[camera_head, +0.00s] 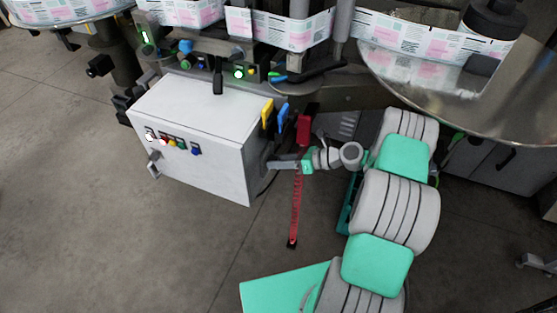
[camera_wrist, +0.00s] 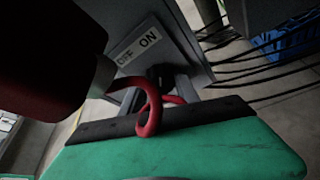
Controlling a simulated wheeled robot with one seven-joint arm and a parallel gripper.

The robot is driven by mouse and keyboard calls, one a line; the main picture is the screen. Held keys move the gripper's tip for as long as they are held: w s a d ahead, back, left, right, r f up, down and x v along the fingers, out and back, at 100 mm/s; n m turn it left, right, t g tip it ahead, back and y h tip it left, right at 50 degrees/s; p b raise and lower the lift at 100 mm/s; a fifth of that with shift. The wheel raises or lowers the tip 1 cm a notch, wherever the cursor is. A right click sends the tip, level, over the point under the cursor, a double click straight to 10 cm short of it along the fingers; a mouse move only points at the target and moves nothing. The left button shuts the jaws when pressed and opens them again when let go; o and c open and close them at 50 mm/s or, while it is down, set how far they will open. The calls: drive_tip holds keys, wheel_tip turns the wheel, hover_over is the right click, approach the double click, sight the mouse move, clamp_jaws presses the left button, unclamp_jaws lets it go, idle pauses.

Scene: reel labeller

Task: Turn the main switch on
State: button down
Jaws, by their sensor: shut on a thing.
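The white cabinet (camera_head: 200,120) stands left of my arm. In the wrist view a white label (camera_wrist: 137,46) on a grey panel reads OFF and ON. A dark part right below the label, by its place the main switch (camera_wrist: 160,75), is very dim, so I cannot read which way it is turned. My gripper (camera_head: 268,165) is at the cabinet's right side and is shut on what appears to be this switch. Its fingertips are hard to make out. A green part with a dark bar fills the bottom of the wrist view.
A dark red block (camera_wrist: 45,50) and a red curled cord (camera_wrist: 150,110) are close to the wrist camera. Blue and yellow handles are on the cabinet's right edge. A large metal disc (camera_head: 430,95) overhangs my arm.

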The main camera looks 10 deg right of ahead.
drive_tip(key=shift+f+m+g, duration=0.1)
drive_tip(key=shift+m+g, duration=0.2)
drive_tip(key=shift+m, duration=0.3)
drive_tip(key=shift+y, duration=0.3)
drive_tip(key=c, duration=0.9)
unclamp_jaws()
drive_tip(key=shift+d, duration=0.1)
drive_tip(key=v, duration=0.7)
drive_tip(key=shift+s+d+b, duration=0.15)
drive_tip(key=shift+d+b, duration=0.15)
